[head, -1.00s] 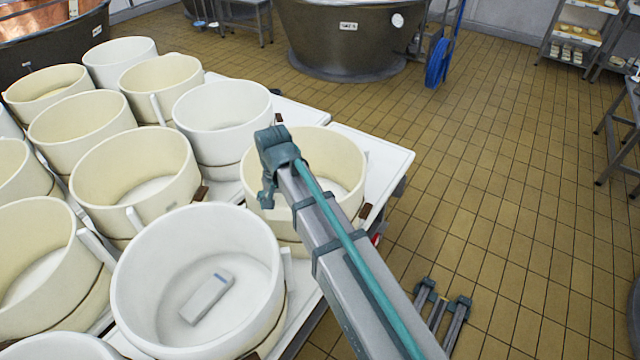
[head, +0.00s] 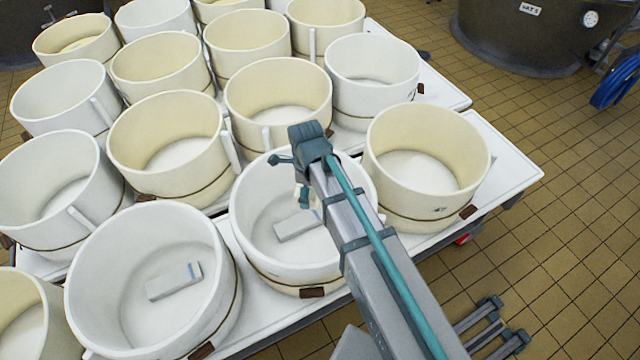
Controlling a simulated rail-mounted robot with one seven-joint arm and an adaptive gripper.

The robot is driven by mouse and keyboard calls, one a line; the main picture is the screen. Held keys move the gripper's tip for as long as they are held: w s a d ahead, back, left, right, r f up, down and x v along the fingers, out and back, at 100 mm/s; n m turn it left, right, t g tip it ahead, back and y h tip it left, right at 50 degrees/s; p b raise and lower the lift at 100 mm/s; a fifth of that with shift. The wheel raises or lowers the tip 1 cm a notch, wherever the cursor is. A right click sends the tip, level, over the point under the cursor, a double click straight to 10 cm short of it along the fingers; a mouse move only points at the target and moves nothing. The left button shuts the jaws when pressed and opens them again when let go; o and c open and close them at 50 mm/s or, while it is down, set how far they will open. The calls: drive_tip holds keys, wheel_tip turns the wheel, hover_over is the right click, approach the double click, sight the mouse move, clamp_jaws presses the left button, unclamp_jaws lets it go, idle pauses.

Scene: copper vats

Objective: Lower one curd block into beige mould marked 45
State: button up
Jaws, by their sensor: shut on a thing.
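My gripper (head: 303,194) hangs at the end of my arm, over a white mould (head: 248,205) in the front row. A pale block with a blue mark (head: 297,225) lies inside the white mould under my gripper.
Another white mould (head: 215,262) at front left holds a similar pale block (head: 173,282). A dark vat (head: 515,45) stands at the back right.

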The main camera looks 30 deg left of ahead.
drive_tip(key=shift+s+a+m, duration=0.2)
drive_tip(key=shift+m, duration=0.2)
drive_tip(key=shift+f, duration=0.2)
drive_tip(key=shift+f+b, duration=8.35)
drive_tip(key=shift+f, duration=7.05)
drive_tip(key=shift+f, duration=0.55)
drive_tip(key=o, duration=1.2)
drive_tip(key=shift+r, duration=0.15)
